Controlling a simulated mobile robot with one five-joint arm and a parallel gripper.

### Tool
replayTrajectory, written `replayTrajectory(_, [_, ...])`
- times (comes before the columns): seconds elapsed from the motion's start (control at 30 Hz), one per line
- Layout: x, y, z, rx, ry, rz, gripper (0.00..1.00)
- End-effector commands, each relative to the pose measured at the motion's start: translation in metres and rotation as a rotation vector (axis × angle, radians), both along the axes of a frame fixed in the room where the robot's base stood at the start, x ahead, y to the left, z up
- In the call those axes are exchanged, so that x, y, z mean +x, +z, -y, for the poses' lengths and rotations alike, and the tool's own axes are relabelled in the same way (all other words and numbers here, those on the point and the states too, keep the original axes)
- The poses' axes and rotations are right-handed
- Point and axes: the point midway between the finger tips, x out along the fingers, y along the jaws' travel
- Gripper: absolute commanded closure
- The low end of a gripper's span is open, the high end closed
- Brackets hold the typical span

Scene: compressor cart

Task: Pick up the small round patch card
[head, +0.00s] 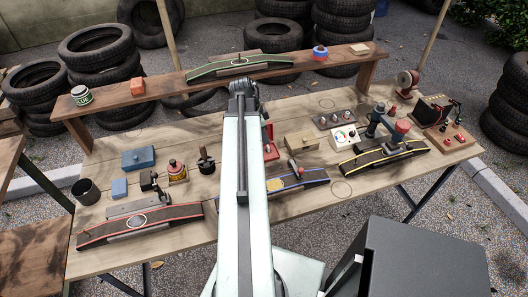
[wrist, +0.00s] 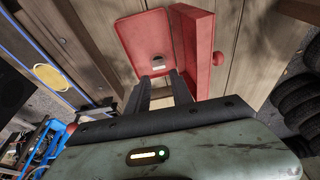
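In the wrist view my gripper (wrist: 160,81) has its two dark fingers apart, with a gap between them and nothing seen held. The fingertips point at a red plate (wrist: 148,32) with rounded corners. A small pale label or card (wrist: 158,67) with a dark dot above it shows on the plate, just beyond the fingertips. I cannot tell whether this is the small round patch card; no other clear match shows. In the head view a red part (head: 270,149) stands at the right edge of my arm. My arm hides my fingers there.
A blue-edged strip with a yellow oval (wrist: 50,77) lies to the left. In the head view a raised shelf (head: 215,84) runs along the table's back.

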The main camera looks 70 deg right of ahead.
Motion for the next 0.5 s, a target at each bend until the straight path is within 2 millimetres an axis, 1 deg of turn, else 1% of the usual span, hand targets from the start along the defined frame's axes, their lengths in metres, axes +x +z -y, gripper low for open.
replayTrajectory(0.03, [0.0, -0.011, 0.0, 0.0, 0.002, 0.0, 0.73])
replayTrajectory(0.17, [0.002, -0.01, 0.0, 0.0, 0.007, 0.0, 0.73])
replayTrajectory(0.27, [0.001, -0.019, 0.0, 0.0, 0.009, 0.0, 0.73])
replayTrajectory(0.5, [-0.007, -0.058, 0.005, 0.001, 0.012, 0.0, 0.73])
